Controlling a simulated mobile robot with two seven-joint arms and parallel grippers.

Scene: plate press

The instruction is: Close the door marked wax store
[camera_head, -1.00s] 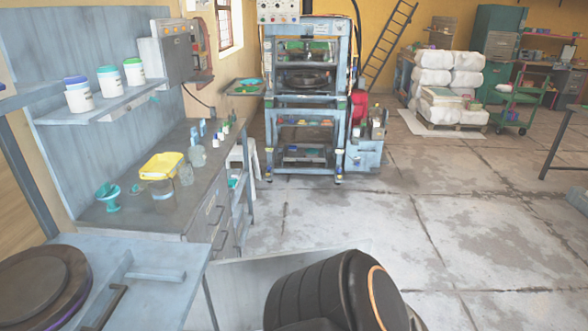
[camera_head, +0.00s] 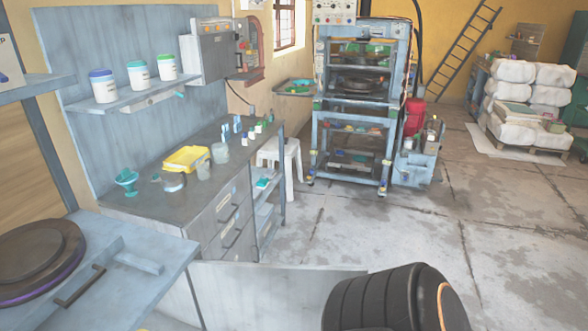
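No marking that reads "wax store" is legible in the head view. A pale grey upright panel (camera_head: 270,290) stands at the bottom centre, reaching out to the right from beside the near left worktop. It looks like a cabinet door standing open, but I cannot confirm that it is the wax store door. Its lower part is cut off by the picture edge. Neither of my grippers is in view.
The near worktop (camera_head: 125,290) has a dark round plate (camera_head: 40,250) and a handle. Beyond are a drawer bench (camera_head: 130,210), a white stool (camera_head: 290,165) and a press rack (camera_head: 318,135). A dark ribbed body (camera_head: 370,300), possibly mine, blocks the bottom right. Open floor (camera_head: 420,240) lies beyond.

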